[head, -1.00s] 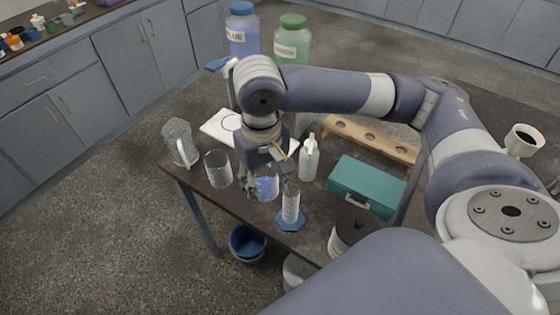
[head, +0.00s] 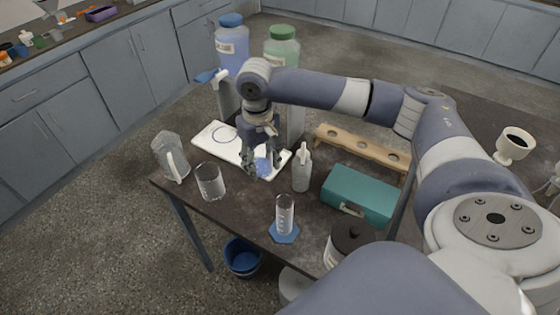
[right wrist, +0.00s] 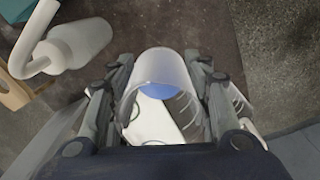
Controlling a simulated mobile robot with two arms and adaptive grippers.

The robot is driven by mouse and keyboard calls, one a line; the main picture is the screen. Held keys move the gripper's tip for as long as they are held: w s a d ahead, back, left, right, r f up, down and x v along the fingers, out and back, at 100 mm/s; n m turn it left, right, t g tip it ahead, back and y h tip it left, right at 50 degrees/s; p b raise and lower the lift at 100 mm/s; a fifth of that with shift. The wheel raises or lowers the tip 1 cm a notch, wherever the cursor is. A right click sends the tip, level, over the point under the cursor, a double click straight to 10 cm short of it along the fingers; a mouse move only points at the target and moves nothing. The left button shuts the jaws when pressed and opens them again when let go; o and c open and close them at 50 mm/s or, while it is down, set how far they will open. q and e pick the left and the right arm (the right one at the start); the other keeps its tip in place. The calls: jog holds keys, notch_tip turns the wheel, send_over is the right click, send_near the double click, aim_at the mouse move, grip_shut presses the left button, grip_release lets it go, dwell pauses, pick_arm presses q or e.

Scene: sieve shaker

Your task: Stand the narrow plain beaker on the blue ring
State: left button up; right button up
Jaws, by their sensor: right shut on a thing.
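My right gripper (head: 262,172) is shut on a clear beaker (right wrist: 160,75) with blue at its bottom. In the head view the fingers partly hide this beaker (head: 262,166). It looks roughly upright over the front right part of a white board (head: 206,134). I cannot tell whether its base touches the board. A thin blue ring (head: 222,126) is drawn on the board, left of and behind the beaker. The board also shows below the beaker in the right wrist view (right wrist: 153,123). My left gripper is not in view.
A wider clear beaker (head: 210,182) and a handled jug (head: 169,155) stand left. A wash bottle (head: 302,172), teal box (head: 360,192) and wooden rack (head: 350,143) stand right. A graduated cylinder (head: 285,212) stands in front. Big blue-capped (head: 232,48) and green-capped (head: 282,50) bottles stand behind.

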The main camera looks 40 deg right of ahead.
aim_at(264, 197)
jog(key=shift+f+b, duration=0.45)
jog(key=shift+f, duration=0.35)
notch_tip(264, 197, down, 10)
jog(key=shift+p, duration=0.4)
jog(key=shift+f, duration=0.1)
jog(key=o, duration=1.1)
